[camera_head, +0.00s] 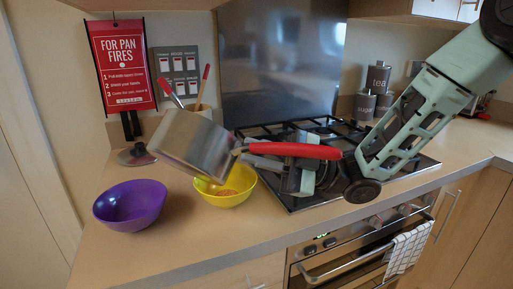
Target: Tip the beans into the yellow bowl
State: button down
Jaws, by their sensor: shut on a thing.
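My gripper (308,176) is shut on the red handle (290,150) of a metal saucepan (192,143). The pan is held in the air, tilted, above and slightly left of the yellow bowl (227,196). The yellow bowl stands on the counter, left of the hob. Some orange-brown contents (226,192) show inside the bowl, too small to tell apart. The inside of the pan is hidden, so I cannot see what it holds.
A purple bowl (131,206) stands left of the yellow one. A pan lid (136,155) and a utensil holder are behind. The gas hob (400,162) lies below my gripper. Canisters (364,107) stand at the back. The front counter strip (180,252) is clear.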

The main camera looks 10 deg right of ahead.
jog(key=shift+w+d+f+m+t+y+p, duration=0.2)
jog(key=shift+w+d+m+t, duration=0.35)
jog(key=shift+m+t, duration=1.45)
jog(key=shift+w+d+f+m+t+y+p, duration=0.1)
jog(key=shift+w+d+m+t+y+p, duration=0.35)
jog(key=shift+m+t, duration=1.55)
jog(key=shift+w+d+f+m+t+y+p, duration=0.2)
jog(key=shift+w+m+t, duration=0.7)
jog(key=shift+m, duration=2)
jog(key=shift+s+d, duration=0.1)
jog(key=shift+s, duration=0.05)
jog(key=shift+r+m+p, duration=0.25)
jog(key=shift+m+p, duration=0.05)
jog(key=shift+p, duration=0.8)
